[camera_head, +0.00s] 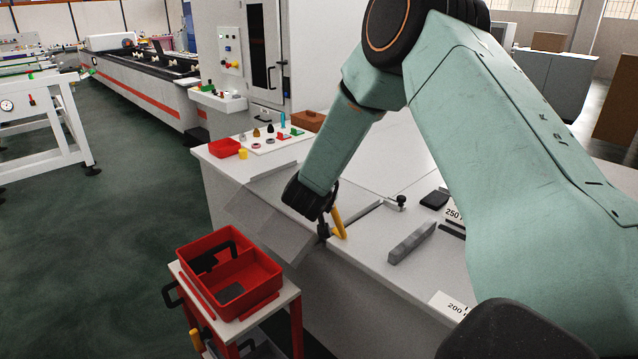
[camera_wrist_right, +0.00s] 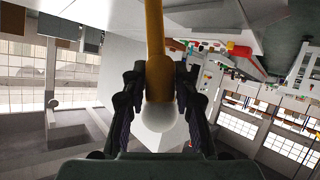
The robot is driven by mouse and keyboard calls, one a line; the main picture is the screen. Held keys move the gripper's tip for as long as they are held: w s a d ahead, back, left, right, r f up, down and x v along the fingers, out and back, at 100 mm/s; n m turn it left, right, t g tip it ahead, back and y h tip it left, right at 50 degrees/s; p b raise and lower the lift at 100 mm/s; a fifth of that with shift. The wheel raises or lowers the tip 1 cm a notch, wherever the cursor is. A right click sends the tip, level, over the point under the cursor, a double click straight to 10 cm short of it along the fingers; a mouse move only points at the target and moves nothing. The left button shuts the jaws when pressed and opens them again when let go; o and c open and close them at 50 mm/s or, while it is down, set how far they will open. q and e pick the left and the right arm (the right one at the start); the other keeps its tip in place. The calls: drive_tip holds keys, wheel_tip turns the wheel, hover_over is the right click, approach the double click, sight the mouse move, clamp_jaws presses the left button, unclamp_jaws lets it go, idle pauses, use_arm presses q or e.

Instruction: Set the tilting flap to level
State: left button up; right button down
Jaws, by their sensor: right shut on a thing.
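The grey tilting flap (camera_head: 268,232) is at the front left edge of the white bench in the head view. It slopes down and outward over the edge; part of it is hidden behind my right arm. A yellow lever (camera_head: 339,222) stands beside the flap's right end. My right gripper (camera_head: 325,228) is at this lever, its fingers partly hidden by the wrist. In the right wrist view the yellow lever (camera_wrist_right: 154,50) with a white rounded end (camera_wrist_right: 157,115) lies between my two black fingers (camera_wrist_right: 158,85), which are shut on it. My left gripper is not in view.
A red divided bin (camera_head: 262,272) stands on a small cart below the flap. A grey bar (camera_head: 411,243) and a black block (camera_head: 434,199) lie on the bench (camera_head: 375,262) to the right. Small coloured parts and a red tray (camera_head: 226,148) are at the back left.

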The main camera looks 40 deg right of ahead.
drive_tip(key=shift+w+d+r, duration=0.15)
drive_tip(key=shift+r, duration=0.25)
drive_tip(key=c, duration=1.4)
unclamp_jaws()
drive_tip(key=shift+c, duration=0.2)
drive_tip(key=o, duration=0.4)
drive_tip(key=shift+d+f, duration=0.15)
drive_tip(key=shift+f, duration=0.15)
drive_tip(key=shift+s+a+r, duration=0.2)
drive_tip(key=shift+s+a, duration=0.1)
drive_tip(key=shift+a, duration=0.2)
drive_tip(key=v, duration=1.1)
drive_tip(key=shift+s+d+r, duration=0.1)
drive_tip(key=shift+s+d, duration=0.05)
